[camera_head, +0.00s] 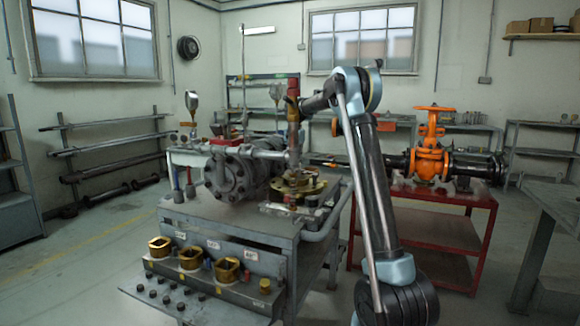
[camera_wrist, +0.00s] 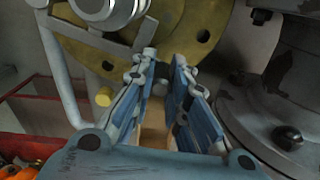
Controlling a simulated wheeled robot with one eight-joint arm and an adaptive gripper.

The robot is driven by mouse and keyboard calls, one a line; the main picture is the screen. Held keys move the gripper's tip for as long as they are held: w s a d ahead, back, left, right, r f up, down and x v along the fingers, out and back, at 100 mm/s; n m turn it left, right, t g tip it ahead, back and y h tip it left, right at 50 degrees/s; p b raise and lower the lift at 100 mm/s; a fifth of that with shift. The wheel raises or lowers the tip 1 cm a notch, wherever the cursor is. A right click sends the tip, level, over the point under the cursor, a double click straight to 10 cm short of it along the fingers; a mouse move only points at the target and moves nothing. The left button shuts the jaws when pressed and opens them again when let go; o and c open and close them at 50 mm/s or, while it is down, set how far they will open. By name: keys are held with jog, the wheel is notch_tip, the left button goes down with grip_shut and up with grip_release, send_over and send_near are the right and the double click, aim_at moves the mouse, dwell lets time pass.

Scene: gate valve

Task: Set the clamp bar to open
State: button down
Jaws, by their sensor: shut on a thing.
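In the wrist view my gripper (camera_wrist: 165,62) reaches in front of a round brass flange (camera_wrist: 190,25). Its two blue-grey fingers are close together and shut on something. A grey bar (camera_wrist: 110,43) crosses the flange and runs to the left fingertip; it looks like the clamp bar. Its far end is hidden by the fingers, so its exact setting cannot be told. In the head view the brass flange (camera_head: 300,184) lies on the grey bench, beside the grey valve body (camera_head: 235,175). My gripper is small and unclear there, just above the flange.
A grey cylindrical housing with bolts (camera_wrist: 285,120) stands close to the right finger. A bent grey tube (camera_wrist: 58,70) is at left in the wrist view. Brass sockets (camera_head: 190,257) line the bench front (camera_head: 268,236). An orange valve (camera_head: 430,155) stands on a red table (camera_head: 470,204).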

jog(key=w+d+m, duration=0.3)
jog(key=d+m, duration=0.2)
jog(key=d, duration=0.3)
jog(key=shift+w+m, duration=0.3)
jog(key=shift+m, duration=0.1)
jog(key=shift+d, duration=0.15)
jog(key=c, duration=1.8)
grip_release()
jog(key=shift+r, duration=0.1)
notch_tip(320, 180, up, 12)
